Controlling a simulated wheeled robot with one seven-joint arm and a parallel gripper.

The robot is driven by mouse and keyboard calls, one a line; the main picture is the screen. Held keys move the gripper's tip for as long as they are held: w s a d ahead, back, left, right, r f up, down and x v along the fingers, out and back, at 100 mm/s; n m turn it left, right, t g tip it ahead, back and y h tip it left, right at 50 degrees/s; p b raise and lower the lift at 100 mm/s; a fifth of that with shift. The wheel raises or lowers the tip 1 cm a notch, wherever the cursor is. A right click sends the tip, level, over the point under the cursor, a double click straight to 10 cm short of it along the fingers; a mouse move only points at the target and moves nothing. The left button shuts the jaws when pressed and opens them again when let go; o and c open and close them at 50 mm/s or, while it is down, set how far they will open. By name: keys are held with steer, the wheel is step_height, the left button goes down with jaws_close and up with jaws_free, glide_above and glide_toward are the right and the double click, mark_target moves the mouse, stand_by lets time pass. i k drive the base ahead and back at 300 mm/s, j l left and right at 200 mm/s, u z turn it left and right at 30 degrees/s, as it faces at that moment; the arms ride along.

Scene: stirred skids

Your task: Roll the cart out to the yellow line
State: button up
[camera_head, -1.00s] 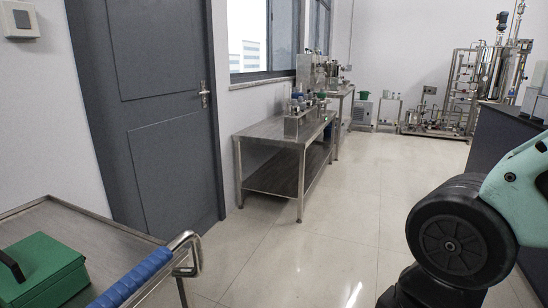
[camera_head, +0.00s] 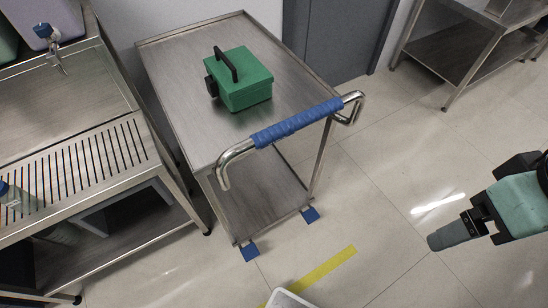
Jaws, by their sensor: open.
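The cart (camera_head: 185,60) is a two-shelf steel trolley standing left of centre. Its push handle is a bent metal bar with a blue grip (camera_head: 297,122) on the near side. A green box (camera_head: 246,93) with a black handle rests on the top shelf. Blue pieces (camera_head: 310,214) (camera_head: 249,251) sit on the floor at the two near feet. The yellow line (camera_head: 325,268) is a short strip on the floor, nearer to me than the cart. My gripper (camera_head: 440,238) is at the right, open, empty and well apart from the cart handle.
A steel bench with a slotted drain top (camera_head: 85,165) stands close along the cart's left side. A grey door (camera_head: 335,35) is behind the cart. Another steel table (camera_head: 470,55) is at the upper right. The tiled floor right of the cart is clear.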

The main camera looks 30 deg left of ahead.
mark_target(249, 186)
steer(key=u, duration=1.15)
